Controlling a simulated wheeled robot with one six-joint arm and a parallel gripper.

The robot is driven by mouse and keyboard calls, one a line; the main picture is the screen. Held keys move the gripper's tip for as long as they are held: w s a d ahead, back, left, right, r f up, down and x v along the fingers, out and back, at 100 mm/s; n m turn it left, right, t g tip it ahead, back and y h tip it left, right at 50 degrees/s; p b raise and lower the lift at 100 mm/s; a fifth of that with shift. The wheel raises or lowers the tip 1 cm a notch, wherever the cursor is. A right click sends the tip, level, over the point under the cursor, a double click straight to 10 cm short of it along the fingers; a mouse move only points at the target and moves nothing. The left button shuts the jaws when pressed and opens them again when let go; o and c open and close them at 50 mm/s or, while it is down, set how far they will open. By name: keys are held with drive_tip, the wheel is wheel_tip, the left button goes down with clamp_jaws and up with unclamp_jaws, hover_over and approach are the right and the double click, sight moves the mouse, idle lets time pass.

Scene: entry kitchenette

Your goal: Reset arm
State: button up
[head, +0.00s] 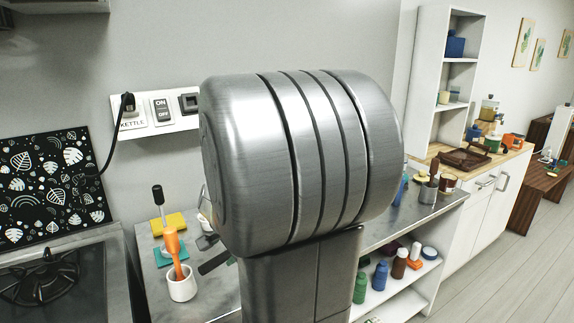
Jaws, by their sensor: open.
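My large metal arm link (300,160) fills the middle of the head view and hides much of the counter behind it. My gripper (207,254) shows only in part at the link's lower left edge, as two dark grey fingers apart from each other. It is open, and nothing shows between the fingers. The rest of the gripper is hidden behind the link.
A white cup with an orange-handled tool (182,284) stands left of the gripper. A yellow block (168,223) lies behind it. A stove (50,285) is at far left. Bottles (380,275) fill a shelf at right. Open floor (500,270) lies at far right.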

sight(217, 260)
drive_tip(key=x, duration=0.9)
drive_tip(key=shift+f, duration=0.15)
